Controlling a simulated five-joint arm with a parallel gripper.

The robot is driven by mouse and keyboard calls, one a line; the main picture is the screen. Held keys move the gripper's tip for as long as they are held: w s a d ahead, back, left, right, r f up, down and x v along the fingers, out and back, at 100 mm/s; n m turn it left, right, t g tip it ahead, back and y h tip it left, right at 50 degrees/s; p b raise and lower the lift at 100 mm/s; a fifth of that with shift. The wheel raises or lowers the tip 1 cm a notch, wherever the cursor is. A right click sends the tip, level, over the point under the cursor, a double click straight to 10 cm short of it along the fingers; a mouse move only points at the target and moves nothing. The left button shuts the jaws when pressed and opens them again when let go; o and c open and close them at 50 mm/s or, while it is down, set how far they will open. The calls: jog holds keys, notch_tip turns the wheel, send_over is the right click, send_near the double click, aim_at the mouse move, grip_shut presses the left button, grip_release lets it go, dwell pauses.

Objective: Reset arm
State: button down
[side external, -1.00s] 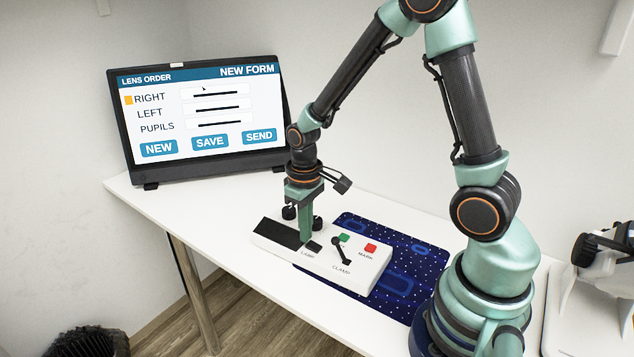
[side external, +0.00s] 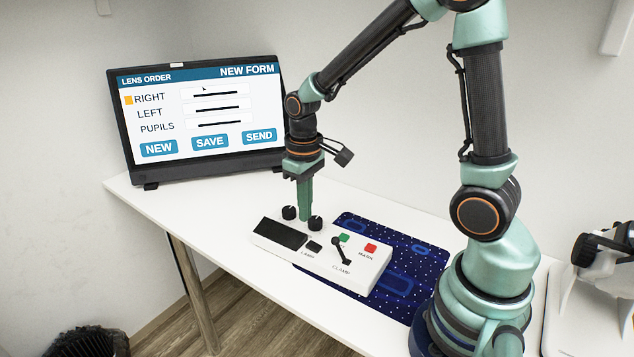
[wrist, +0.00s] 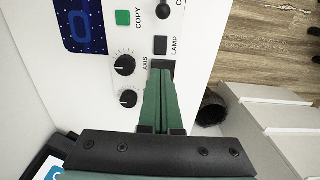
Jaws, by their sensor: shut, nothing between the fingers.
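My gripper (side external: 305,217) is shut and empty, with its green fingers pointing down above the white control box (side external: 374,274). In the wrist view the closed fingertips (wrist: 161,70) lie in front of the box's dark panel, close to the black LAMP button (wrist: 160,45). The dark panel (side external: 280,233) and LAMP button (side external: 314,246) are in plain sight in the side view. The black CLAMP lever (side external: 341,249), green COPY button (side external: 344,238) and red MARK button (side external: 370,248) are on the box's right part. Two black AXIS knobs (wrist: 124,65) are beside the fingers.
A monitor (side external: 200,162) showing a lens order form stands at the back left of the white table (side external: 220,220). A dark blue patterned mat (side external: 408,285) lies under and behind the box. A white device (side external: 605,265) stands at the right. Open air surrounds the gripper.

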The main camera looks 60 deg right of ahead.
aim_at(308, 242)
jog(key=shift+r, duration=0.65)
jog(key=shift+s+f, duration=0.15)
jog(key=shift+f, duration=1.3)
jog(key=shift+s+f, duration=0.1)
jog(key=shift+f, duration=1.35)
jog(key=shift+f, duration=0.95)
dwell(0.5)
jog(key=shift+r, duration=3.55)
